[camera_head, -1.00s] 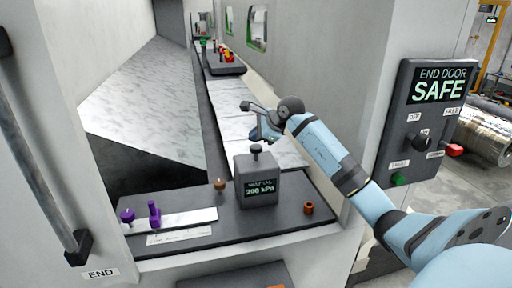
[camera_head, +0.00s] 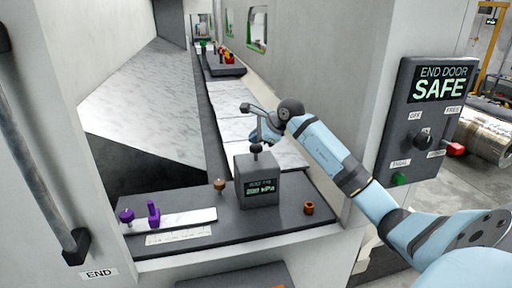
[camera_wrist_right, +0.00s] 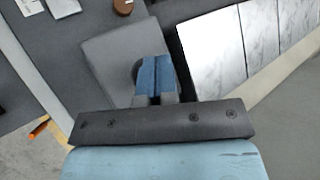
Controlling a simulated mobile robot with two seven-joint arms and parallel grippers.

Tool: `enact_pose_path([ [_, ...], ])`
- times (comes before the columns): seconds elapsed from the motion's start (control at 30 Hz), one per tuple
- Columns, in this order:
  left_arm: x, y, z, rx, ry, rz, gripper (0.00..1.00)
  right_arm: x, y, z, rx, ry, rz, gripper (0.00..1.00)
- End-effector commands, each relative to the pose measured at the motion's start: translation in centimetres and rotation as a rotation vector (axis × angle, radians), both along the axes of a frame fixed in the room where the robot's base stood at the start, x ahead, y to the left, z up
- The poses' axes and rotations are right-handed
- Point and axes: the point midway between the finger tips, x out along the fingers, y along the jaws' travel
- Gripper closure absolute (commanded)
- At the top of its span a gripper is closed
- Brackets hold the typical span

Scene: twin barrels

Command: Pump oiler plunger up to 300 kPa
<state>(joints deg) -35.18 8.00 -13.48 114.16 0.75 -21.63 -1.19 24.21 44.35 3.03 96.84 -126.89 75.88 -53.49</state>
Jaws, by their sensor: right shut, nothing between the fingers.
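The oiler (camera_head: 257,185) is a grey box on the dark bench, with a small display on its front; the first digit of its kPa reading is too blurred to be sure of. Its dark plunger knob (camera_head: 256,148) stands on a short stem on top. My right gripper (camera_head: 257,142) is shut and empty, pointing down just over the knob; I cannot tell whether it touches. In the right wrist view, the shut blue fingers (camera_wrist_right: 156,75) cover most of the knob, above the oiler's grey top (camera_wrist_right: 115,55). My left gripper is not in view.
A brown knob (camera_head: 219,185) and a copper-coloured ring (camera_head: 309,208) flank the oiler. Purple pieces (camera_head: 153,212) stand on a pale plate to the left. A control panel (camera_head: 425,125) reading END DOOR SAFE is on the right wall.

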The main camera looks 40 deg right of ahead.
Motion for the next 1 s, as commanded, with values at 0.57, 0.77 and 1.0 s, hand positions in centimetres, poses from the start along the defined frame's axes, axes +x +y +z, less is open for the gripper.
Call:
enact_pose_path([
  [0.57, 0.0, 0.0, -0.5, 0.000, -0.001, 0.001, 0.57, 0.0, 0.0, -0.7, 0.000, 0.000, 0.000, 1.00],
  [0.77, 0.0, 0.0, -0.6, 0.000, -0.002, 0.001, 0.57, 0.0, 0.0, -0.9, -0.001, 0.000, 0.000, 1.00],
  [1.0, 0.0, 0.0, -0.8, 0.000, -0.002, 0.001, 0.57, 0.0, 0.0, -1.2, -0.001, 0.001, -0.001, 1.00],
])
